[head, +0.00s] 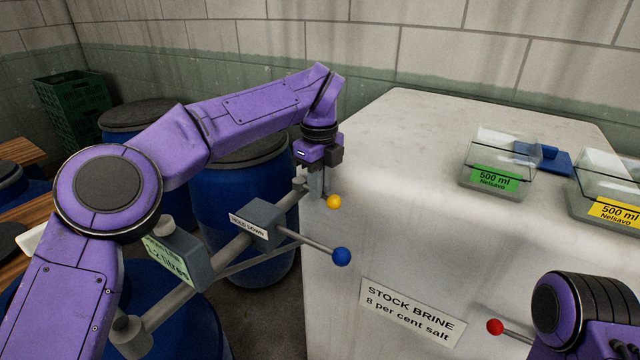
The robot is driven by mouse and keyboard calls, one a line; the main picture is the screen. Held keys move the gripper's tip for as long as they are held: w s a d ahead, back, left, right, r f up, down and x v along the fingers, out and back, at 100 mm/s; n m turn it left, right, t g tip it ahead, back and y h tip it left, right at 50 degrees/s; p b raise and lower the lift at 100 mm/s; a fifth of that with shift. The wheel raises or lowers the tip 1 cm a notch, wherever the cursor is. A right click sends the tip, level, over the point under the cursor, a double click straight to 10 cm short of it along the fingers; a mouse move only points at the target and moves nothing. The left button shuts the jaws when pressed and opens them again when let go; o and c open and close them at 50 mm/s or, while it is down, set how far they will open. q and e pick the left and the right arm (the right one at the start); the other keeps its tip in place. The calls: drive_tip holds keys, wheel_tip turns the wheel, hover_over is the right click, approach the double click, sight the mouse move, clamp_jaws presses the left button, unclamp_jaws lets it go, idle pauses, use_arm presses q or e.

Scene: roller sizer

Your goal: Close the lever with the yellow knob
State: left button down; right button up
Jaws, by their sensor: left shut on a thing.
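The yellow knob (334,202) shows just below my left gripper (321,186), beside the left edge of the large white block. The gripper points down and is shut on the lever of the yellow knob; its fingers hide most of that lever. The lever's angle cannot be told. My right gripper is out of view; only part of my right arm shows at the lower right.
A blue knob (341,257) on a rod sticks out from a grey box (262,222) on the pipe, close by. A red knob (494,327) is near my right arm. Clear trays (492,178) stand on the white block (400,150). Blue drums (240,215) stand behind.

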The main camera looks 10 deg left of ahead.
use_arm(q)
drive_tip(key=c, duration=1.2)
unclamp_jaws()
wheel_tip(320, 180, up, 11)
drive_tip(key=p, duration=0.3)
drive_tip(key=shift+f, duration=0.15)
